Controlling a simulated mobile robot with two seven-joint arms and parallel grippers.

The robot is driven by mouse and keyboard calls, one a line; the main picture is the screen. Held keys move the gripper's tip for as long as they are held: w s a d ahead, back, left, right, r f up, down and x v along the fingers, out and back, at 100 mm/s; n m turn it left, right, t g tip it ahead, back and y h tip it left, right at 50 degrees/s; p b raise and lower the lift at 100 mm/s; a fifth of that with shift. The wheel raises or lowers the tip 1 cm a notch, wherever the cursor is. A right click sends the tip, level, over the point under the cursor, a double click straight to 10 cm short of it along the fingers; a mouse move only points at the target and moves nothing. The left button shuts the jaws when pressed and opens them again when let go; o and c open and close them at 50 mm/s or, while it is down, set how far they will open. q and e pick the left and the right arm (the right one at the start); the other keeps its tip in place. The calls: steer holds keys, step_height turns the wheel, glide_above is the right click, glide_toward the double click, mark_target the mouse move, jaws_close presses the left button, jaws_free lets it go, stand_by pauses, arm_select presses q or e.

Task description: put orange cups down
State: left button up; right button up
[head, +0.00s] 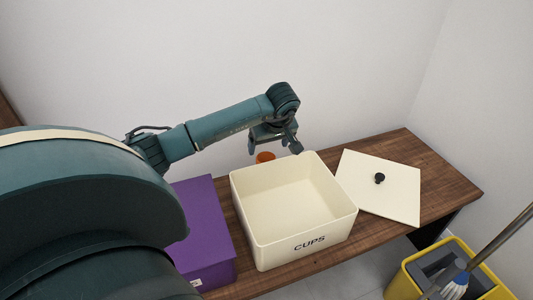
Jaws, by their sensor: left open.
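An orange cup (265,157) stands on the wooden table (440,180) behind the cream box, partly hidden by the box rim. My left gripper (275,145) reaches in from the left and is open just above and beside the cup. I cannot tell whether it touches the cup. The cream box (308,243) is marked CUPS; it is open, and the part of its inside that I see is empty. My right gripper is not in view.
A cream lid (398,201) with a black knob lies right of the box. A purple box (207,232) stands left of it. A yellow mop bucket (400,285) with a mop is on the floor at the lower right. A white wall is close behind the table.

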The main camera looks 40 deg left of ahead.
mark_target(266, 157)
arm_select(q)
steer(key=x, duration=0.3)
steer(key=shift+d+b, duration=0.1)
steer(key=shift+b, duration=0.25)
steer(key=x, duration=0.1)
steer(key=b+x, duration=0.1)
steer(key=x, duration=0.1)
steer(key=b+x, duration=0.1)
steer(key=shift+s+d+f, duration=0.1)
steer(key=shift+d+f, duration=0.1)
steer(key=shift+f, duration=0.1)
steer(key=shift+a+f, duration=0.15)
steer(key=shift+f, duration=0.05)
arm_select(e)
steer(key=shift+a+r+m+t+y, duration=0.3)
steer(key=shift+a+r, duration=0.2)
arm_select(q)
steer(key=c, duration=1.1)
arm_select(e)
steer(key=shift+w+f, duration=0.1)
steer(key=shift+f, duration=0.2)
